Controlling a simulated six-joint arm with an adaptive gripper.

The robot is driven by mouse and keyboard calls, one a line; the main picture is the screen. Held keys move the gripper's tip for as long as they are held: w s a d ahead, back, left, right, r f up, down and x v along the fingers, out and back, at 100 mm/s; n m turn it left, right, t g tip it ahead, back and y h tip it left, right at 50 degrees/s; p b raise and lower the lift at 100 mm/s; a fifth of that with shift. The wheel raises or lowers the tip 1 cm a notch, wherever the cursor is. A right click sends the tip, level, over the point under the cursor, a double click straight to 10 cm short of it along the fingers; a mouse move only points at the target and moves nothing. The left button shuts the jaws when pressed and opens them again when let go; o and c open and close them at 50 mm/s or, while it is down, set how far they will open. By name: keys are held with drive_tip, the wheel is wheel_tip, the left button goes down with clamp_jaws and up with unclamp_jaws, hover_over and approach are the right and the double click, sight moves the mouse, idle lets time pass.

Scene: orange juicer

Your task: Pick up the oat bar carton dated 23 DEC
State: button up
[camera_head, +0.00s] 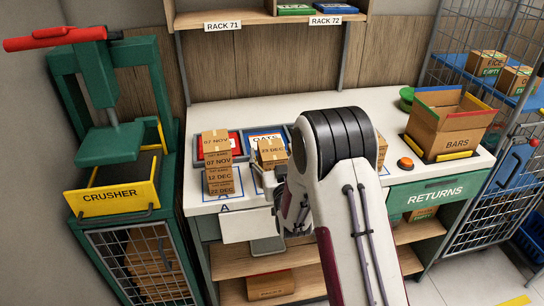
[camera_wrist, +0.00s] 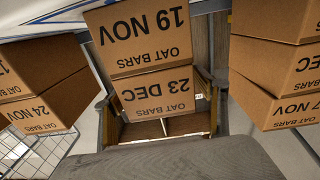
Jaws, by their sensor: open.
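The oat bar carton dated 23 DEC (camera_wrist: 157,92) shows upside down in the wrist view, against a carton dated 19 NOV (camera_wrist: 140,35). In the head view a carton with a DEC date (camera_head: 271,150) tops the middle stack, partly hidden by my arm; its day is too small to read surely. My gripper (camera_wrist: 160,118) is open, its fingers showing left and right of the 23 DEC carton in the wrist view. I cannot tell whether they touch it. In the head view my arm hides most of the gripper.
A carton stack (camera_head: 217,165) stands left of my arm; another carton (camera_head: 381,150) peeks out at right. In the wrist view, cartons flank both sides, one dated 24 NOV (camera_wrist: 40,112).

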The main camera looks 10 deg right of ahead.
sight(272, 150)
drive_tip(key=c, duration=1.4)
drive_tip(key=shift+o, duration=0.2)
drive_tip(key=shift+r, duration=0.2)
drive_tip(key=shift+r, duration=4.85)
